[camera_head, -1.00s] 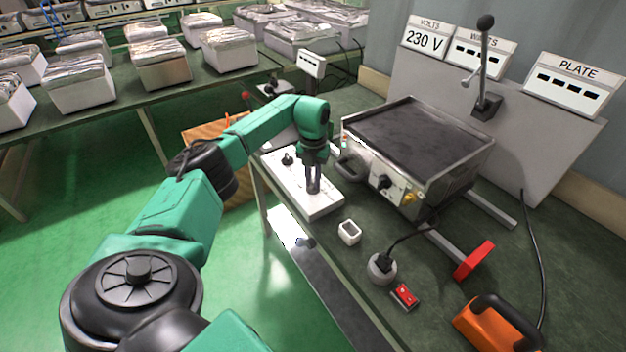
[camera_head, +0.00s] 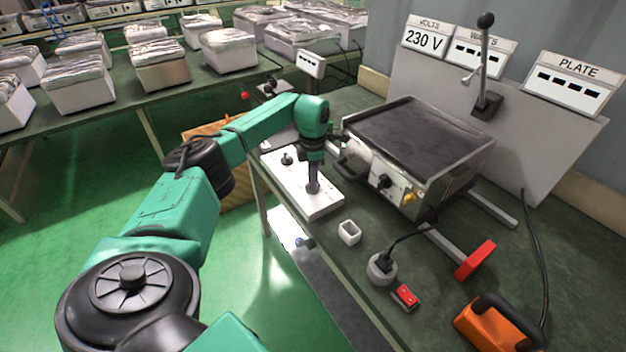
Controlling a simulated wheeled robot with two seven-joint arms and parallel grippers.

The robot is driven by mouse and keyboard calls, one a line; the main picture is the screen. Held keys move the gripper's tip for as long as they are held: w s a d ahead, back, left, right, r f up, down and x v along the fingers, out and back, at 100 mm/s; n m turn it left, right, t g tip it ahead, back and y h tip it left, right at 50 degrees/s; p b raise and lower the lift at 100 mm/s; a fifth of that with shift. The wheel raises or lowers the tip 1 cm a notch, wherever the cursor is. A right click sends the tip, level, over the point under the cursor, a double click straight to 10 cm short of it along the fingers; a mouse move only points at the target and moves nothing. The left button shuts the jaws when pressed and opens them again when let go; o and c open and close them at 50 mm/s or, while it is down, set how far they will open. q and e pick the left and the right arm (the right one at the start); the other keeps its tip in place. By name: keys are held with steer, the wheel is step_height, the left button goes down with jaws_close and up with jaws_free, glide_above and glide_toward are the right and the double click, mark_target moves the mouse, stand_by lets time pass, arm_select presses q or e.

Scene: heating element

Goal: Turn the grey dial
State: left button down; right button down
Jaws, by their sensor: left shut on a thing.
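A white control box (camera_head: 318,208) lies along the near edge of the green workbench. A black knob (camera_head: 287,159) stands on its far part. My left gripper (camera_head: 313,188) points straight down onto the near part of the box and is shut on the grey dial there. The dial is almost wholly hidden by the fingers, so its setting cannot be read. My left arm comes in from the lower left. My right gripper is not in view.
A hot-plate unit (camera_head: 420,145) with a black knob (camera_head: 384,181) stands right of the gripper. A lever (camera_head: 485,60) stands behind.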

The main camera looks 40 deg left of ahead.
arm_select(q)
steer(key=m, duration=0.4)
steer(key=shift+w+r, duration=0.1)
steer(key=shift+r, duration=0.05)
steer(key=shift+m, duration=2.1)
steer(key=c, duration=1)
jaws_free()
steer(key=shift+r, duration=0.1)
steer(key=shift+o, duration=0.8)
steer(key=shift+b, duration=0.3)
step_height(320, 180, up, 14)
steer(key=b, duration=0.1)
steer(key=shift+r, duration=0.15)
